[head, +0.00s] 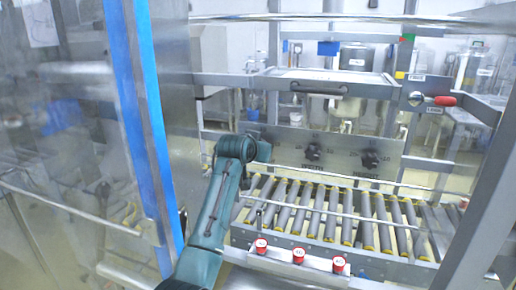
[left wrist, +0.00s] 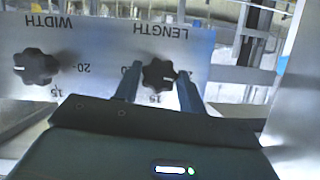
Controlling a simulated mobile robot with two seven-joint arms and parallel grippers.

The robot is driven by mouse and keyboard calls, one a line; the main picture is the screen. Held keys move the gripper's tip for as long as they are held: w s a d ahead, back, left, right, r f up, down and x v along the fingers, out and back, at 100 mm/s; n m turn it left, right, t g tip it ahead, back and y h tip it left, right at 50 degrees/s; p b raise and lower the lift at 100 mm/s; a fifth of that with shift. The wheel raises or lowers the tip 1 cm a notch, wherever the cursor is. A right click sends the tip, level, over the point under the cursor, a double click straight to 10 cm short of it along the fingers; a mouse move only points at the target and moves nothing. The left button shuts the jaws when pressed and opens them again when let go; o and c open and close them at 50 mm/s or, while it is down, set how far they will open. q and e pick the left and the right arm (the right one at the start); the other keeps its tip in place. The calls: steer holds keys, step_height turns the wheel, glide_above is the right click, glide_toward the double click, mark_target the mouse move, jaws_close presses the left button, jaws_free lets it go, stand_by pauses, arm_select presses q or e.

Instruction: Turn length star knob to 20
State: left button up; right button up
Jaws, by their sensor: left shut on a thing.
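The length star knob (left wrist: 158,73), black with several lobes, sits on a grey metal panel under an upside-down LENGTH label in the left wrist view. My left gripper (left wrist: 158,88) has a finger on either side of it and is shut on it. A white mark on the knob points to the right in that view. A 15 shows below the knob; other length numbers are hidden or hard to read. In the head view my left gripper (head: 262,152) is at the panel's left end and hides this knob. My right gripper is in neither view.
The width star knob (left wrist: 37,67) is to the left in the wrist view; the head view shows it (head: 312,152) right of my gripper, with another black knob (head: 370,158) further right. A roller conveyor (head: 330,210) and red-topped buttons (head: 298,255) lie below. A blue-edged post (head: 145,110) stands left.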

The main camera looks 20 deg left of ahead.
arm_select(q)
steer(key=shift+n+h, duration=0.3)
steer(key=shift+n, duration=0.2)
stand_by(0.3)
steer(key=o, duration=1)
steer(key=shift+c, duration=0.2)
steer(key=b+v, duration=0.2)
steer(key=v, duration=1.1)
steer(key=shift+a, duration=0.1)
